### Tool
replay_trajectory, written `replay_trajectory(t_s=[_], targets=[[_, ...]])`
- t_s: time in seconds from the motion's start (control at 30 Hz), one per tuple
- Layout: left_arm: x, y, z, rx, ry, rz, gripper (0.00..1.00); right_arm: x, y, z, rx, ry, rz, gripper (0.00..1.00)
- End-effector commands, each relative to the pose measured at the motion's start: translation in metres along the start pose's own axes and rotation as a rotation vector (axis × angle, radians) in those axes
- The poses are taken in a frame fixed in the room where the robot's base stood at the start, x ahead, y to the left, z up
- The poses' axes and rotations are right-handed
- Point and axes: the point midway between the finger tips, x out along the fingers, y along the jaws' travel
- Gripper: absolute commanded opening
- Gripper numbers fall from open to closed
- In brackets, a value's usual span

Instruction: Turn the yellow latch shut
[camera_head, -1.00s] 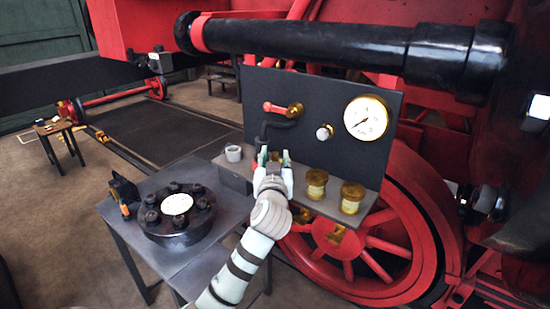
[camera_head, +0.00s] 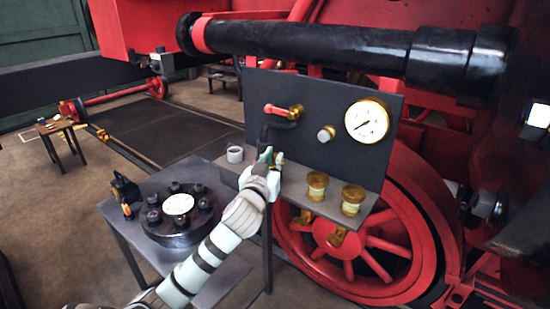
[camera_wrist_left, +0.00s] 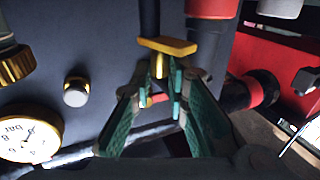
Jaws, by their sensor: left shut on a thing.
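The yellow latch (camera_wrist_left: 168,47) shows in the left wrist view as a flat yellow bar on a short stem. My left gripper (camera_wrist_left: 160,88) is shut on it, with the green finger pads on both sides of the stem. In the head view my left gripper (camera_head: 269,158) is at the left part of the grey shelf (camera_head: 290,190), below the red-handled valve (camera_head: 277,109). There the fingers hide most of the latch, so its exact angle cannot be told. My right gripper is not in view.
A pressure gauge (camera_head: 367,120) and a knob (camera_head: 326,134) sit on the dark panel (camera_head: 330,95). Two brass-capped pots (camera_head: 317,184) (camera_head: 352,198) stand on the shelf, right of the gripper. A grey cup (camera_head: 234,154) is left. A bolted round flange (camera_head: 180,228) lies on the table.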

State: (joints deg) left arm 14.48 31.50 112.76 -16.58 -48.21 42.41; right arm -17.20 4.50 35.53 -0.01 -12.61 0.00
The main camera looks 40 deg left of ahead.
Motion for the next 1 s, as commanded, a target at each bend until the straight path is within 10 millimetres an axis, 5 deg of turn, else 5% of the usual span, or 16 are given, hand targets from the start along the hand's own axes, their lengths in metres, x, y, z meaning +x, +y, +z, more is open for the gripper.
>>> replay_trajectory(t_s=[0.43,0.97,1.0], targets=[[0.0032,-0.0081,-0.0001,0.0,-0.001,0.243,0.0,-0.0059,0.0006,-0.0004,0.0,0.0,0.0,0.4],[0.0038,-0.0083,-0.0004,0.0,0.002,0.283,0.0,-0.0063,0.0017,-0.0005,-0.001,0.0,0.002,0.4],[0.0038,-0.0083,-0.0004,0.0,0.002,0.283,0.16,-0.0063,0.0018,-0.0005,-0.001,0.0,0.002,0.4]])
